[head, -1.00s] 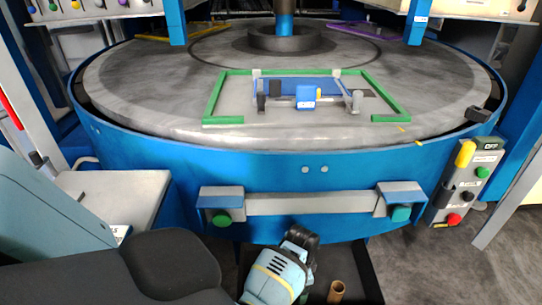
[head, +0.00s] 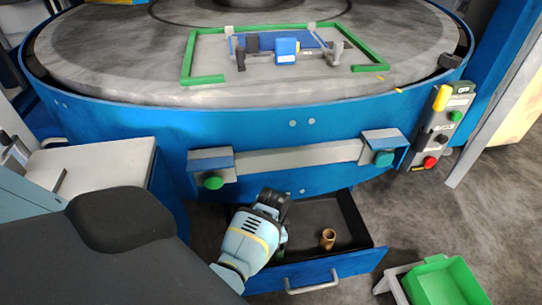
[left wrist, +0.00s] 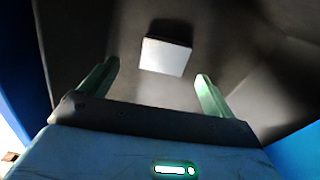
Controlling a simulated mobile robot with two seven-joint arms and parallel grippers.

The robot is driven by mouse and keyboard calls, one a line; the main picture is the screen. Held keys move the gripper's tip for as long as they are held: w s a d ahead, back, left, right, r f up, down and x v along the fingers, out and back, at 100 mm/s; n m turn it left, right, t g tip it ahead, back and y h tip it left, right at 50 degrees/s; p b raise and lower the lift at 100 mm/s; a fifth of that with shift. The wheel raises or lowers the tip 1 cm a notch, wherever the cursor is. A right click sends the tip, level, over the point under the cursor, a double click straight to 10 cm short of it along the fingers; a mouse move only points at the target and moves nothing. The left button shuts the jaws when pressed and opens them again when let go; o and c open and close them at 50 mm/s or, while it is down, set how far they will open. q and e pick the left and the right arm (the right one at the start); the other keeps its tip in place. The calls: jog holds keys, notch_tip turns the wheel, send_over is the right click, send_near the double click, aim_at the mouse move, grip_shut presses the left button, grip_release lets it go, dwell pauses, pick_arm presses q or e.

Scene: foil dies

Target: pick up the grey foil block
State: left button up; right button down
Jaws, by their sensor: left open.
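The grey foil block (left wrist: 166,57) shows as a small pale rectangle on the dark floor of the open drawer in the left wrist view. In the head view it is not visible, apparently hidden by my left arm. My left gripper (left wrist: 157,70) is open and empty, its two green fingers apart. The block lies between the finger directions, a little beyond the tips and clear of both. In the head view my left arm reaches over the left part of the drawer (head: 335,265). My right gripper is not in view.
A brown cylinder (head: 328,239) stands in the drawer, right of my arm. A green bin (head: 447,282) is at the lower right. The blue machine (head: 110,125) with its round table is above and behind the drawer. A control box (head: 441,128) hangs at right.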

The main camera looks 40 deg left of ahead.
pick_arm(q)
jog(key=f, duration=0.1)
jog(key=f+b, duration=0.1)
jog(key=f, duration=0.2)
jog(key=shift+a+f+b, duration=0.35)
jog(key=shift+f+b, duration=0.05)
jog(key=shift+f, duration=0.25)
jog(key=c, duration=1.1)
jog(key=shift+o, duration=0.2)
notch_tip(320, 180, up, 9)
jog(key=p, duration=0.3)
jog(key=shift+f, duration=0.1)
jog(key=shift+r, duration=0.65)
